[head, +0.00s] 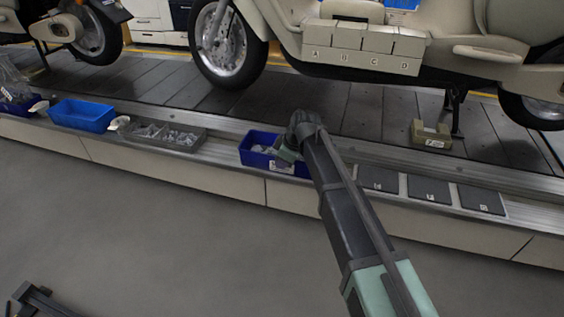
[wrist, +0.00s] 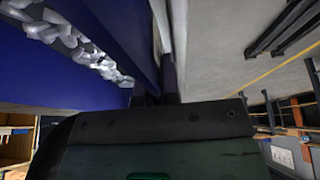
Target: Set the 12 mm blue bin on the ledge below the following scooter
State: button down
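A dark blue bin (head: 256,158) with pale small parts in it is on the ledge (head: 215,160) along the conveyor's front edge, below the front part of the right scooter (head: 350,40). No 12 mm marking is readable. My gripper (head: 293,150) is at the bin's right part, and my arm hides some of it. In the wrist view the bin's blue wall (wrist: 125,38) runs up to my fingers (wrist: 158,90), which sit close together at its edge and appear shut on it. Another scooter (head: 60,28) stands at the far left.
On the ledge to the left are grey trays of metal parts (head: 165,134), a brighter blue bin (head: 82,115) and another dark blue bin (head: 18,105). To the right lie labelled dark pads (head: 428,189). A beige block (head: 430,136) sits on the conveyor slats.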

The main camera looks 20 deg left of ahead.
jog(key=shift+f, duration=0.15)
jog(key=c, duration=1.3)
grip_release()
jog(key=shift+c, duration=0.2)
jog(key=p+v, duration=1.1)
jog(key=v, duration=0.1)
jog(key=shift+r, duration=0.3)
jog(key=s+d+m+h, duration=0.1)
jog(key=s+d+m, duration=0.5)
jog(key=d, duration=0.5)
jog(key=s+d+f+m+h, duration=0.1)
jog(key=s+d+m, duration=0.5)
jog(key=d, duration=0.6)
jog(key=s+d+m+h, duration=0.2)
jog(key=s+d+m, duration=0.4)
jog(key=d, duration=0.6)
jog(key=shift+s+f+h, duration=0.2)
jog(key=shift+s+h, duration=0.1)
jog(key=shift+s, duration=0.2)
